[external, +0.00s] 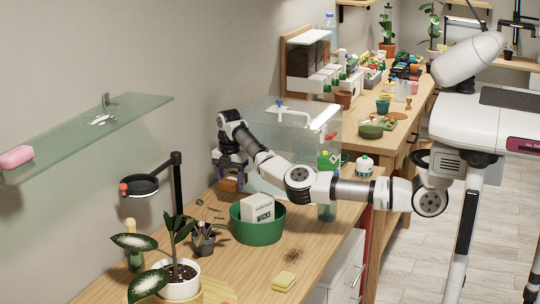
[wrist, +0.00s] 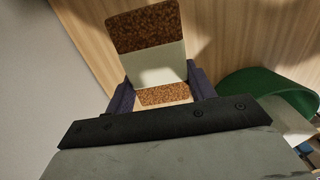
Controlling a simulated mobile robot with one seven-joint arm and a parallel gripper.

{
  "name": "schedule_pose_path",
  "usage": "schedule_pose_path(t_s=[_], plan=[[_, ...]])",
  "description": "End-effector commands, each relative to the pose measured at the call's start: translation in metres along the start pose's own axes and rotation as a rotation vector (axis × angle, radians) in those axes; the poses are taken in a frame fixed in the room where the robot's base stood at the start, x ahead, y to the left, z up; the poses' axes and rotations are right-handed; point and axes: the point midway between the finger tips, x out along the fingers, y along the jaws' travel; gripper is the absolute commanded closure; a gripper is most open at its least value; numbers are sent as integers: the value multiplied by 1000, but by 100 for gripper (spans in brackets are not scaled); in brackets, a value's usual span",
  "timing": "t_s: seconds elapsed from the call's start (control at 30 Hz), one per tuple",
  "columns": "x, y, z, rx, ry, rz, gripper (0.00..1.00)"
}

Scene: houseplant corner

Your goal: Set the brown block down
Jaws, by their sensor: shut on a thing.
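The brown block (wrist: 146,28) is speckled brown with a pale band around its middle. In the wrist view it sits between the two dark fingers of my gripper (wrist: 162,92), which is shut on it. In the external view my gripper (external: 229,172) points down at the back of the wooden worktop (external: 237,277), beside the wall. Only a small brown part of the block (external: 229,185) shows there between the fingers. I cannot tell whether its underside touches the worktop.
A green tub (external: 257,231) with a white box labelled WICKS (external: 258,208) stands in front of my gripper. A clear bin (external: 275,118) is behind it. A potted plant (external: 178,281), yellow sponge (external: 284,281) and dark ring stand (external: 176,180) are nearer. A glass shelf (external: 92,132) hangs left.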

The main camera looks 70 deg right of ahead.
Motion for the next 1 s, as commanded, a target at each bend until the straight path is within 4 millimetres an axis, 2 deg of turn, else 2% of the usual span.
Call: schedule_pose_path(t_s=[0.1,0.27,0.5,0.9,0.93,1.0], plan=[[13,0,0,-1,1,1,71],[24,0,0,-1,1,-1,71],[57,0,0,0,0,0,71],[64,0,0,0,-1,0,71],[64,0,0,0,0,1,43],[64,0,0,0,0,1,34]])
